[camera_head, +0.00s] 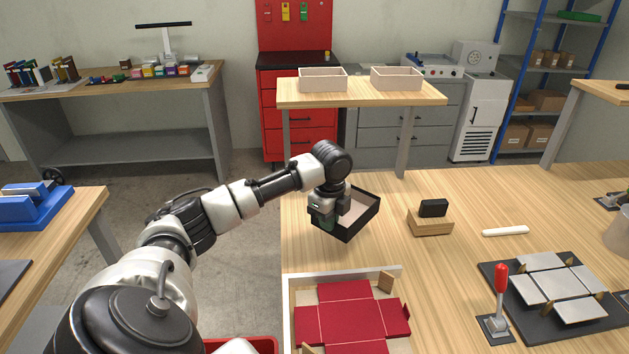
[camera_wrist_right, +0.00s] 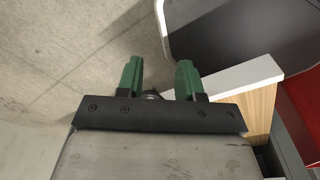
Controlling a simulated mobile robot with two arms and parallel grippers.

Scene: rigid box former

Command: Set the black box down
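The black box (camera_head: 361,219) is an open-topped tray with a pale inside, near the left edge of the wooden table in the head view. My left gripper (camera_head: 325,222) comes down over its left wall and appears shut on that wall; the fingertips are mostly hidden. I cannot tell whether the box's underside touches the table or hangs just above it. My right gripper (camera_wrist_right: 160,80) shows in the right wrist view with its green fingers apart and nothing between them. It is not visible in the head view.
On the wooden table (camera_head: 440,274), a white-edged frame with a red box blank (camera_head: 350,318) lies in front of the box. A wooden block with a black pad (camera_head: 431,220) stands to its right. A black fixture (camera_head: 552,292) with grey panels and a red-handled lever (camera_head: 501,280) are front right.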

